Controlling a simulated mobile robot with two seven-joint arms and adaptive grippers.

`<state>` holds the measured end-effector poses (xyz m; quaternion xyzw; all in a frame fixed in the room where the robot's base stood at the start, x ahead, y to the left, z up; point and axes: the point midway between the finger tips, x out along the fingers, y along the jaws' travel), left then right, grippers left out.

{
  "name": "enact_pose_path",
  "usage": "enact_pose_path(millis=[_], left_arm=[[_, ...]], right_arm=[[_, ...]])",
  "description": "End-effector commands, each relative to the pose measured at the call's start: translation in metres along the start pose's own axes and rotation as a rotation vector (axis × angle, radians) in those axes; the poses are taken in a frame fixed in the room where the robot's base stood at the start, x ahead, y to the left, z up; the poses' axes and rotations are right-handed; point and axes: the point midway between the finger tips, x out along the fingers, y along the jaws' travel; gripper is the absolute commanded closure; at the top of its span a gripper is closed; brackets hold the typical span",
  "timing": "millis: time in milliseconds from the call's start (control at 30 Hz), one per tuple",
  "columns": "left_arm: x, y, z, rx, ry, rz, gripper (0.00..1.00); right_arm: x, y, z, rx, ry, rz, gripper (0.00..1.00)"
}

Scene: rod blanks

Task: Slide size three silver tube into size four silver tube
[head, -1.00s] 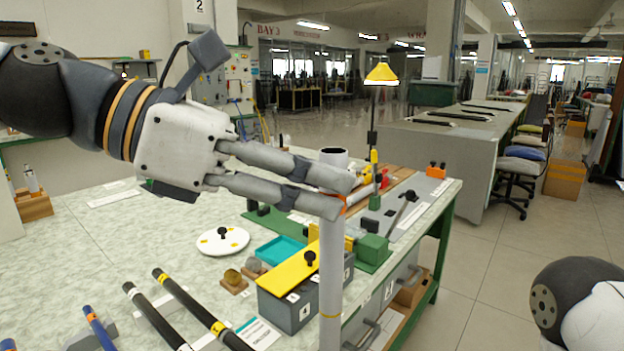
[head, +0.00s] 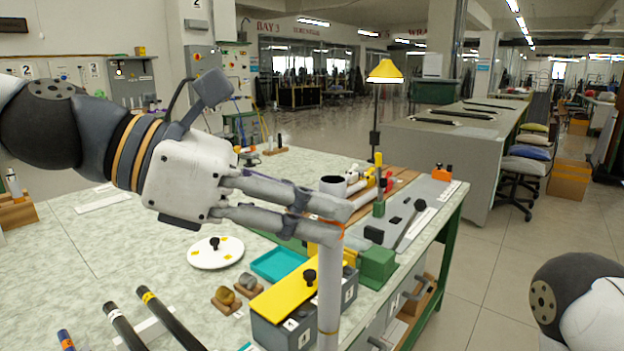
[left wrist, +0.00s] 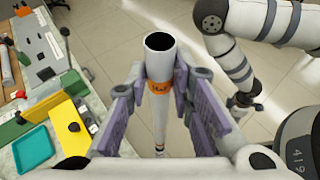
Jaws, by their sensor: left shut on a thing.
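My left gripper (head: 335,212) is shut on an upright silver tube (head: 330,285) near its top, seen in the head view. The tube has an open dark top end and an orange band, and it stands in front of the bench. In the left wrist view the same tube (left wrist: 159,62) is between the finger pads, and its band mark is too small to read surely. Another pale tube (head: 362,193) lies on the far part of the bench; its size mark is not readable. My right gripper (left wrist: 240,106) shows small and dark in the left wrist view, and its fingers are unclear.
A grey block with a yellow top (head: 285,297), a teal tray (head: 277,265) and a green block (head: 377,265) stand on the bench by the tube. A white disc (head: 215,255) and dark rods (head: 165,315) lie left. Clear floor (head: 510,270) is at right.

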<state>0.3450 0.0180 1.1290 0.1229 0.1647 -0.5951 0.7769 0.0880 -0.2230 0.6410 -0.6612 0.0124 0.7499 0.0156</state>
Motion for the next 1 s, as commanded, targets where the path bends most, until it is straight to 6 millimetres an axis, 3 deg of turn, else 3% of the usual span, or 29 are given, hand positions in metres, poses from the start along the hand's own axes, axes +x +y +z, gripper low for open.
enact_pose_path(millis=[300, 1000], left_arm=[[0.01, 0.0, -0.022, 0.0, 0.0, -0.001, 0.94], [0.009, 0.0, -0.021, 0.003, -0.001, 0.001, 0.94]], right_arm=[[0.002, 0.0, 0.002, 0.0, -0.008, 0.0, 0.6], [-0.001, 0.0, -0.001, 0.0, 0.004, 0.0, 0.6]])
